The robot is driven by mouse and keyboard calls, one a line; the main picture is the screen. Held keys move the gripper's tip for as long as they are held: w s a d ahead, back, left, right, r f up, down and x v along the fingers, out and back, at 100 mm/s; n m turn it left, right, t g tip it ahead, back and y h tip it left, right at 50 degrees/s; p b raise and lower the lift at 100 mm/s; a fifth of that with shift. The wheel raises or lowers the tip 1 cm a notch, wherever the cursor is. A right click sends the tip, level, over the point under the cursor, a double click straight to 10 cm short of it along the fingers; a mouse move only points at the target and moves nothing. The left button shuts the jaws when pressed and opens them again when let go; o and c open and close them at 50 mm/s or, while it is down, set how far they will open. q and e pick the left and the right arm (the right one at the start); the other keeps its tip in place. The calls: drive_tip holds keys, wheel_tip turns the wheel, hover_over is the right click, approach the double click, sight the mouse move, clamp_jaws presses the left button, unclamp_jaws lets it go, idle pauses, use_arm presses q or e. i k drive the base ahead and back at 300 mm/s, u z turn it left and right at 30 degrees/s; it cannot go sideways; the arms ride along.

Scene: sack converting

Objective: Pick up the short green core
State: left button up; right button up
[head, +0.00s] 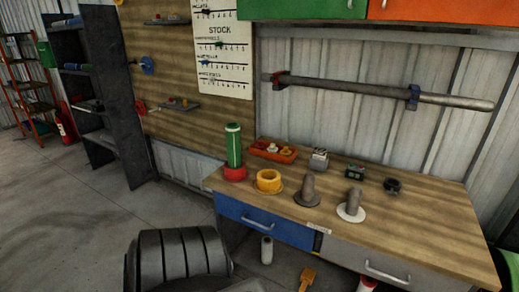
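A green cylinder (233,143) with a pale band near its top stands upright at the left end of the wooden workbench (420,225). Its lower end sits in or on a red round base (235,174); I cannot tell which. It is the only clear green core on the bench. Neither of my grippers is in view, and nothing touches the green cylinder.
Close right of it are a yellow ring piece (268,181), a grey post on a dark disc (307,191) and a grey post on a white disc (352,205). An orange tray (273,151) stands behind. A dark ridged object (178,264) fills the lower left foreground.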

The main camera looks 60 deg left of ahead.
sight(232, 129)
drive_tip(key=u, duration=0.4)
drive_tip(key=i, duration=0.75)
drive_tip(key=u, duration=0.7)
